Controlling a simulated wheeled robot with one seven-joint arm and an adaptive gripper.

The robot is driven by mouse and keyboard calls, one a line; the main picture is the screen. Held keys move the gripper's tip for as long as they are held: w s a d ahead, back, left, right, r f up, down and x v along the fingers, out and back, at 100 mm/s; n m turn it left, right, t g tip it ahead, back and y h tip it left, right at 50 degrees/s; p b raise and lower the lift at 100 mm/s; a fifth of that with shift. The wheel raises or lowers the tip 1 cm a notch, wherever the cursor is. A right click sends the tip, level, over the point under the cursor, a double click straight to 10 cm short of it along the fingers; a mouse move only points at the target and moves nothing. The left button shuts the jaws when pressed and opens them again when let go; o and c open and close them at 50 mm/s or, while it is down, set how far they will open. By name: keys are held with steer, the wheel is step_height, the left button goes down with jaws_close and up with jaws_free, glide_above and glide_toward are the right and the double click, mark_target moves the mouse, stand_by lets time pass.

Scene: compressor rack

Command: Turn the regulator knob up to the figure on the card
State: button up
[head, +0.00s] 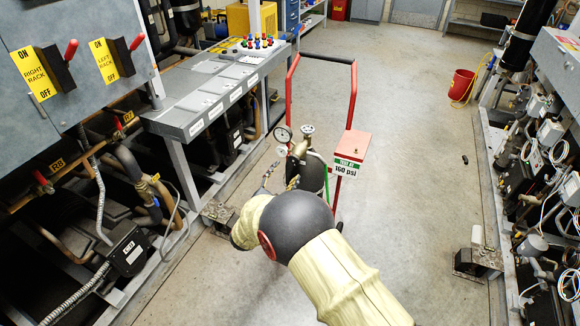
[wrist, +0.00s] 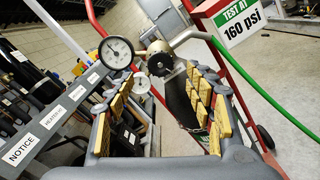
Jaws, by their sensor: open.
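The card (head: 349,168) reads "TEST AT 160 psi" on a red and white box beside the cart handle; it also shows in the wrist view (wrist: 233,30). The regulator (wrist: 158,60) is a metal body on the dark cylinder (head: 313,172), with a larger white-faced gauge (wrist: 115,52) to its left and a smaller gauge (wrist: 140,83) below. The gauge figures are too small to read. I cannot clearly make out the knob. My gripper (wrist: 161,75) is open, its yellow-padded fingers either side of the regulator in the picture, with nothing held.
A red cart frame (head: 353,95) carries the cylinder, and a green hose (wrist: 270,90) runs to the right. A grey bench (head: 205,95) and rack stand left, machinery right. Open floor (head: 410,90) lies behind and right of the cart.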

steer(key=v, duration=0.3)
steer(key=shift+s, duration=0.2)
stand_by(0.3)
